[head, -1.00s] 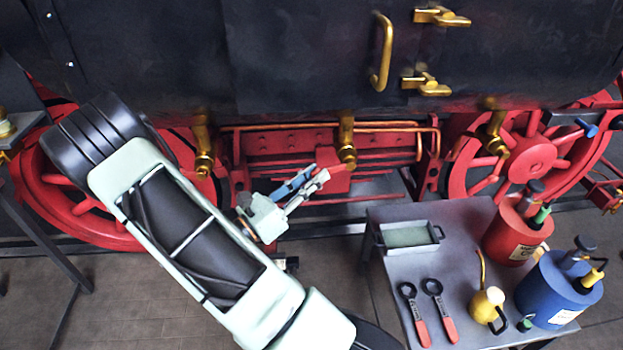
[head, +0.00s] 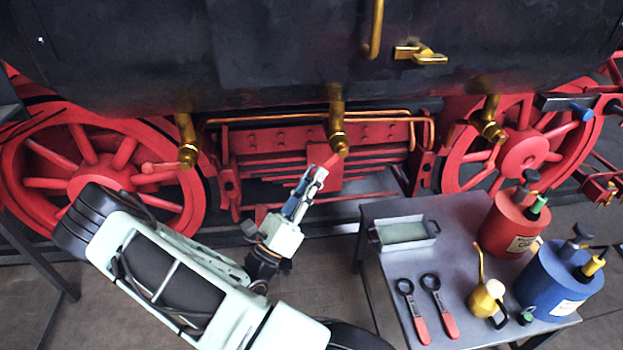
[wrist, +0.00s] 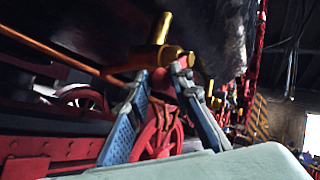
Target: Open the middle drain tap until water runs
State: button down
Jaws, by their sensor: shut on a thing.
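The middle drain tap (head: 338,130) is brass and hangs from the underside of the dark boiler casing, with a short red handle (head: 331,162) sloping down to the left. My gripper (head: 321,171) reaches up from below left and is shut on the red handle near its end. In the wrist view the blue-grey fingers (wrist: 164,80) stand on both sides of the red handle, just under the brass tap body (wrist: 161,45). The handle's far end is partly hidden by the fingers. I see no water stream below the tap.
Similar brass taps hang left (head: 187,140) and right (head: 489,120). Red spoked wheels (head: 520,150) stand behind them. A grey table (head: 385,275) at the right holds a tray (head: 404,232), two wrenches (head: 431,290), a yellow oil can (head: 486,298), and red and blue canisters (head: 556,282).

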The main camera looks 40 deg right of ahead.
jog(key=c, duration=1.7)
grip_release()
jog(key=v, duration=1.2)
